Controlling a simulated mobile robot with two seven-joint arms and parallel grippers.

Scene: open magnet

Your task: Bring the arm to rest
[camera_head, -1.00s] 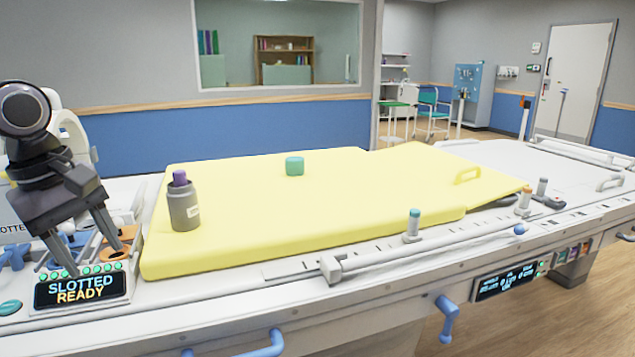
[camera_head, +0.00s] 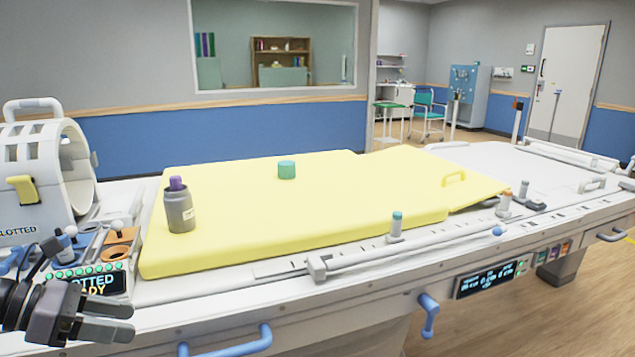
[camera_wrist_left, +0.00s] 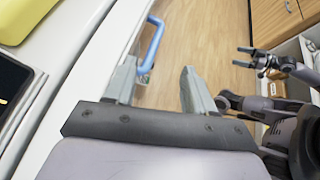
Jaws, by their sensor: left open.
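My left gripper (camera_head: 128,320) is at the lower left in the head view, in front of the bed's near edge and the small display panel, part of which it hides. Its two grey fingers point right, apart, with nothing between them. In the left wrist view, the same open fingers (camera_wrist_left: 157,86) hang beside the white bed edge, over the wooden floor. My right gripper (camera_wrist_left: 246,56) shows at the upper right of the wrist view, small, its two fingers apart and empty. It is not in the head view.
A white ring-shaped device (camera_head: 45,165) stands at the left. Blue handles (camera_head: 235,345) stick out along the bed's front.

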